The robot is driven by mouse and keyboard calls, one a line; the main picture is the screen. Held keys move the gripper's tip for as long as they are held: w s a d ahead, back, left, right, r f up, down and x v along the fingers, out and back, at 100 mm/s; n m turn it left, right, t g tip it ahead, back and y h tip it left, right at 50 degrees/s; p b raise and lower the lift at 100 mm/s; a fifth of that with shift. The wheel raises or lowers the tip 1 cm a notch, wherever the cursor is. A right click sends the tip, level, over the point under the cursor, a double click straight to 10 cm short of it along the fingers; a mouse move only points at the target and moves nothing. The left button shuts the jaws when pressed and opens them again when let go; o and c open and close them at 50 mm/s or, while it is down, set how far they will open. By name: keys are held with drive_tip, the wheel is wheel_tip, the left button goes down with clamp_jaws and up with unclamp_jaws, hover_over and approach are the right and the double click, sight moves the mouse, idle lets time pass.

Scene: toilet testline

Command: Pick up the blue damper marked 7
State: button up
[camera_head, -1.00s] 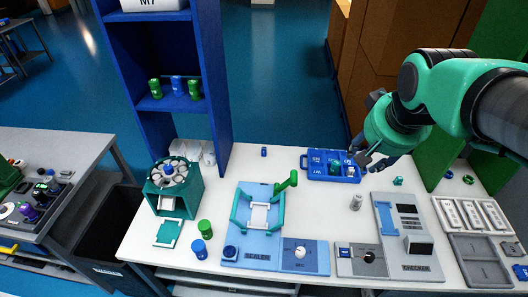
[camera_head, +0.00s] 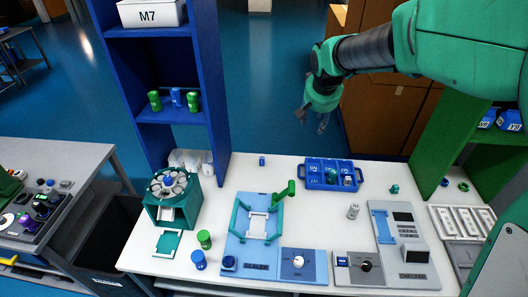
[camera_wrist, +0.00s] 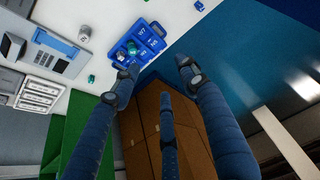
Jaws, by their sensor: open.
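No marking 7 is readable on any blue piece. A blue cylinder (camera_head: 198,259) stands at the table's front left, next to a green one (camera_head: 204,239). Another blue cylinder (camera_head: 176,97) stands between two green ones on the blue shelf. A small blue piece (camera_head: 262,160) is at the table's back edge. The blue compartment tray (camera_head: 313,183) holds a teal piece (camera_head: 331,176) and a pale piece (camera_head: 347,180). My gripper (camera_head: 313,122) is open and empty, high behind the tray; its spread fingers (camera_wrist: 160,68) show in the wrist view.
The sealer (camera_head: 262,264) and checker (camera_head: 412,282) stations lie along the front. A teal carousel (camera_head: 171,203) stands at left. A grey cylinder (camera_head: 353,212) stands right of centre. The blue shelf post (camera_head: 207,70) rises at back left, the green shelf (camera_head: 455,140) at right.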

drive_tip(key=w+a+f+p, duration=0.2)
drive_tip(key=w+a+f, duration=0.8)
drive_tip(key=w+f, duration=0.35)
drive_tip(key=w+a+f, duration=0.4)
drive_tip(key=a+f, duration=0.1)
drive_tip(key=f, duration=0.4)
drive_tip(key=w+a+f+p, duration=0.1)
drive_tip(key=w+a+f, duration=0.3)
drive_tip(key=f, duration=0.5)
drive_tip(key=shift+w+a+f, duration=0.4)
drive_tip(key=shift+a, duration=0.25)
drive_tip(key=shift+f+g, duration=0.15)
drive_tip(key=shift+g, duration=0.15)
hover_over(262, 158)
drive_tip(key=s, duration=0.3)
wheel_tip(262, 158, down, 8)
drive_tip(key=shift+w, duration=0.15)
drive_tip(key=shift+p+x, duration=0.35)
drive_tip(key=shift+x, duration=2.05)
drive_tip(key=shift+w, duration=0.15)
drive_tip(key=c, duration=1.1)
